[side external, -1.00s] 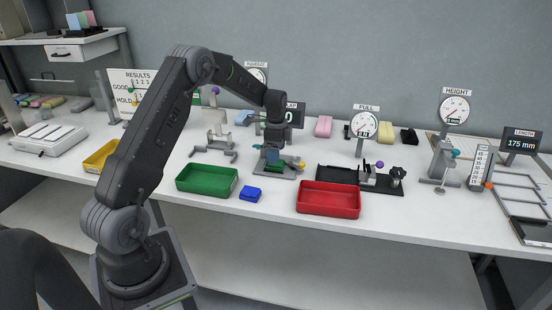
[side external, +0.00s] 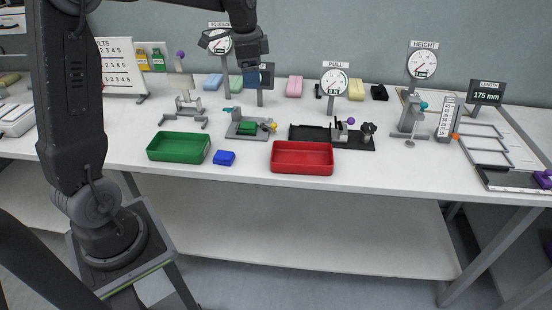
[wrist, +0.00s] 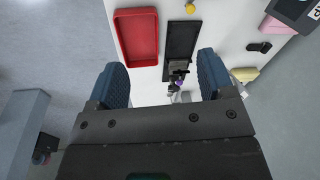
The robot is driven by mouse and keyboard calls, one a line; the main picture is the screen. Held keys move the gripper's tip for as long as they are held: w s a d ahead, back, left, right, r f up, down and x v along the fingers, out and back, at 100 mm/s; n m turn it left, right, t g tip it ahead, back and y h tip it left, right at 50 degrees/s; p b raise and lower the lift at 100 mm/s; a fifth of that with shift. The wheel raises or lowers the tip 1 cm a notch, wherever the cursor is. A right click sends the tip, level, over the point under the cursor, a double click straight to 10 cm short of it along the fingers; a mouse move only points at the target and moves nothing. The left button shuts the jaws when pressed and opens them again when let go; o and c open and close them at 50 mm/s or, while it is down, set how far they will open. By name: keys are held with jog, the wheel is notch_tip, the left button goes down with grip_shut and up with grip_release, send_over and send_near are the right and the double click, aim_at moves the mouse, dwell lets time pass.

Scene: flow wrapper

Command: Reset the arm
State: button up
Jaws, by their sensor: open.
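My gripper (side external: 252,78) is raised high above the white bench, in front of the display behind the small grey fixture (side external: 238,133). In the wrist view its two blue fingers stand wide apart with nothing held between them, so my gripper (wrist: 160,63) is open and empty. A green block (side external: 247,128) sits on the grey fixture below, clear of the fingers. The arm rises at the left of the side view, and part of it is cut off by the top edge.
The black pull fixture (side external: 305,134) and height gauge (side external: 422,64) stand to the right. Several coloured blocks lie along the back. Air above the bench front is free.

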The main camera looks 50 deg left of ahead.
jog(key=s+d+r+n+t, duration=0.2)
jog(key=s+d+r+n, duration=0.15)
jog(key=s+d, duration=0.75)
jog(key=s+d+f+n+t, duration=0.2)
jog(key=s+d, duration=0.4)
jog(key=s, duration=0.5)
jog(key=shift+n+h, duration=0.3)
jog(key=shift+n, duration=0.15)
